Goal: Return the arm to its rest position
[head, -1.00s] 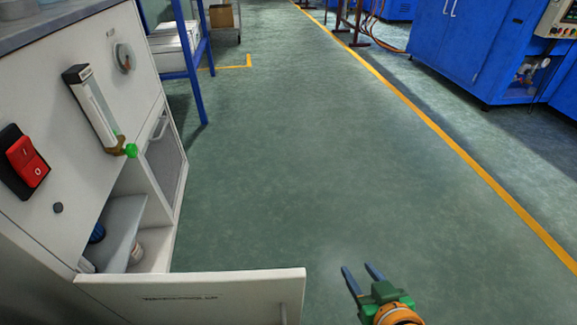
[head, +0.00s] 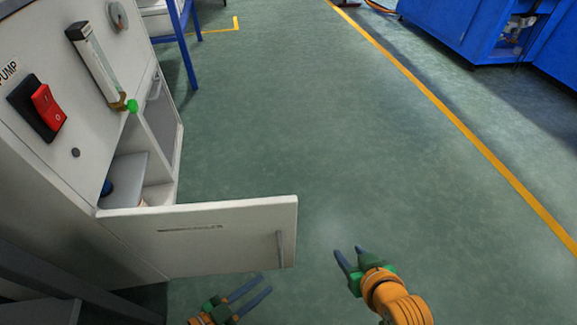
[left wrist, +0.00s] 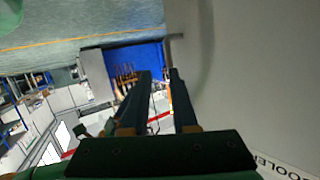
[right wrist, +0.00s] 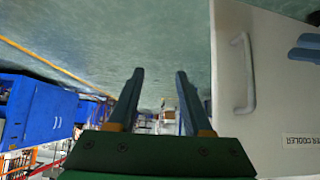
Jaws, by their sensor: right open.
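My right gripper (head: 350,252) is open and empty, in front of and to the right of the open cabinet door in the head view. Its two blue-grey fingers stand apart in the right wrist view (right wrist: 160,75). My left gripper (head: 258,288) shows at the bottom of the head view, just below the door's lower edge, pointing up and right. Its fingers are apart with nothing between them in the left wrist view (left wrist: 160,74). Most of the left arm is hidden or out of frame.
The open white door (head: 225,240) juts from the white cabinet (head: 60,190). Its panel fills the right side of the left wrist view (left wrist: 250,70), and its handle (right wrist: 243,72) shows in the right wrist view. The green floor (head: 300,120) beyond is clear.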

